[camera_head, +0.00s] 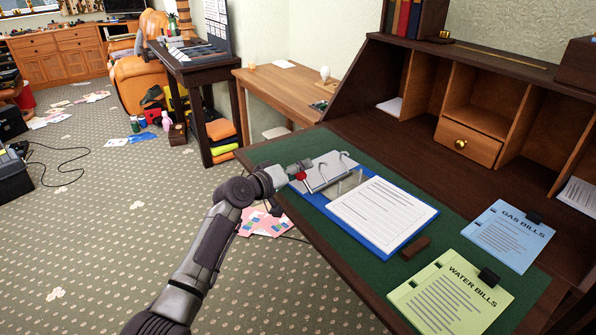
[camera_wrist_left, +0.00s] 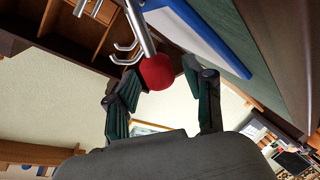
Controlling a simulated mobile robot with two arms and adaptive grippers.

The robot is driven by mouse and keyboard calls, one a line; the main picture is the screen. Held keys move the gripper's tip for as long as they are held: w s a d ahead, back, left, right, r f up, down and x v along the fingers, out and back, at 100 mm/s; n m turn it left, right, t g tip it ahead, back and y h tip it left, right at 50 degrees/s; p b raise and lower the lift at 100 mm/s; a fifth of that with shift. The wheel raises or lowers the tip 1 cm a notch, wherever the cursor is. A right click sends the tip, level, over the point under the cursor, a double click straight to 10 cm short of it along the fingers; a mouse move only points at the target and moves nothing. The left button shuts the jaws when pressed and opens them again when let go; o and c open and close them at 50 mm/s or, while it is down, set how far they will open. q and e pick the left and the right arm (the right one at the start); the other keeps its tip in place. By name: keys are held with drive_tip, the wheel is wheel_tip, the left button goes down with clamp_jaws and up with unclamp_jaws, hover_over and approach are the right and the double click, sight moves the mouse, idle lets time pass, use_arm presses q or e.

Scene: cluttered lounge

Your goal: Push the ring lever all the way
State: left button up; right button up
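A blue binder (camera_head: 405,247) lies on the desk's green mat, with a white printed sheet (camera_head: 382,212) on its right part. Its metal ring mechanism (camera_head: 330,178) is at the left, with curved prongs that look parted. A lever rod ends in a red ball knob (camera_head: 301,176). The knob (camera_wrist_left: 157,72) and curved metal prongs (camera_wrist_left: 126,52) show large in the left wrist view. My left gripper (camera_head: 297,169) is at the knob. Its two fingers (camera_wrist_left: 162,80) are apart, with the knob between their tips; I cannot tell whether they touch it. My right gripper is out of view.
A green water-bills clipboard (camera_head: 440,305), a blue gas-bills clipboard (camera_head: 508,236) and a small brown block (camera_head: 414,248) lie right of the binder. Wooden desk compartments (camera_head: 480,115) rise behind. Open carpet lies left, with pink papers (camera_head: 268,222) below the desk edge.

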use_arm(q)
drive_tip(key=v, duration=1.2)
